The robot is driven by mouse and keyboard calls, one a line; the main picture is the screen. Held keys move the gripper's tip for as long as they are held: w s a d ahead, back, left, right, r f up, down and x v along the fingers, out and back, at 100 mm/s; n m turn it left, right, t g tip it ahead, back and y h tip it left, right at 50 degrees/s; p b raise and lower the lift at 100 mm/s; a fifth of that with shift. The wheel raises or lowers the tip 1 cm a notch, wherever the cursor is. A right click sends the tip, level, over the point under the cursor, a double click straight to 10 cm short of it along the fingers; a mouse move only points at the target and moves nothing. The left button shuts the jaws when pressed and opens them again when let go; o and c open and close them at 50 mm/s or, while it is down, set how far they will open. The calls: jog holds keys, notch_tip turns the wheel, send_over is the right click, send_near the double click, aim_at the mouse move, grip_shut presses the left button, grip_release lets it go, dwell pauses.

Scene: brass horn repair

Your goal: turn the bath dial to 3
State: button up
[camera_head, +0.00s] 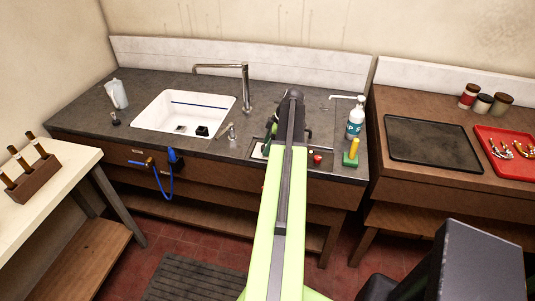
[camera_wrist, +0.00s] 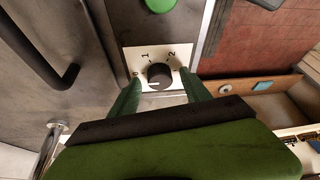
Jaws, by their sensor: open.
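The bath dial (camera_wrist: 159,76) is a dark round knob on a white plate in the wrist view. The digits 0, 1 and 2 show around it; I cannot see a 3, and the plate's right side is partly behind a finger. A pale mark on the knob points left and slightly down, near the 0 side. My gripper (camera_wrist: 161,80) is open, its green fingers on either side of the dial; I cannot tell whether they touch it. In the head view my arm hides the dial.
A green button (camera_wrist: 161,4) sits beyond the dial. In the head view, a sink (camera_head: 184,114) with a tap (camera_head: 245,88) lies left. A red knob (camera_head: 317,157), a yellow-handled green block (camera_head: 350,159) and a pump bottle (camera_head: 355,123) stand right of my arm.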

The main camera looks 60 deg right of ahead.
jog(key=shift+f, duration=0.1)
grip_shut()
dwell(0.3)
